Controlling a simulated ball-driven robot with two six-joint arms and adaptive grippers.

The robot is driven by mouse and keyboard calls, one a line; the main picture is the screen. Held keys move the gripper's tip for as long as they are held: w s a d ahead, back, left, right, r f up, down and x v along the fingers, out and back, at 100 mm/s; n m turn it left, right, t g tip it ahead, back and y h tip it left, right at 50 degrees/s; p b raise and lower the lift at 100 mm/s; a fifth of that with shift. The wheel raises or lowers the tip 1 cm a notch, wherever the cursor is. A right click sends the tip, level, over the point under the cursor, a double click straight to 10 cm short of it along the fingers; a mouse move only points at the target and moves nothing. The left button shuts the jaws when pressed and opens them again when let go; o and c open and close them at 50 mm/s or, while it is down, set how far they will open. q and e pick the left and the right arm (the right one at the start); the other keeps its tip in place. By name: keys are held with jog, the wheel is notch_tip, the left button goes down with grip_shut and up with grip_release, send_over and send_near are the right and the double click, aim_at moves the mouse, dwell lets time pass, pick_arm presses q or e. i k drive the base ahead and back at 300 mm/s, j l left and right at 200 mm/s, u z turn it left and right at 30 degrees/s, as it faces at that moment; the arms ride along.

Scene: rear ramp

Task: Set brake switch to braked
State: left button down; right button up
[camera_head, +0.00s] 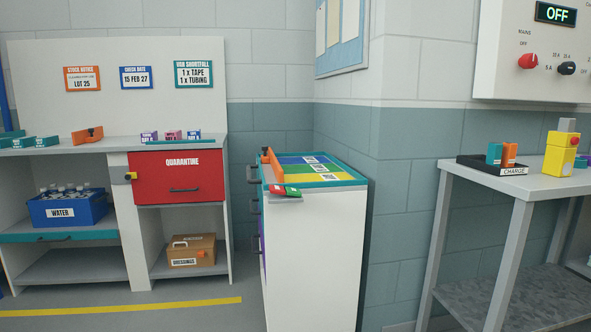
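A small rocker-like switch (285,191) with a green part and a red part sits on a grey plate at the front top edge of the white drawer cart (315,255). It looks like the brake switch, but its lettering is too small to read. I cannot tell which side is pressed. Neither of my grippers is in view.
The cart has an orange divider (272,165) on top and stands by the wall corner. A shelf unit with a red quarantine drawer (178,177) is left. A grey table (535,183) with a charge tray (490,165) is right. Floor shows before the shelf unit.

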aim_at(290, 191)
jog(key=i+l, duration=0.35)
jog(key=i, duration=0.15)
jog(key=i+l, duration=0.35)
jog(key=i, duration=0.15)
jog(key=i+l, duration=0.4)
jog(key=i, duration=0.15)
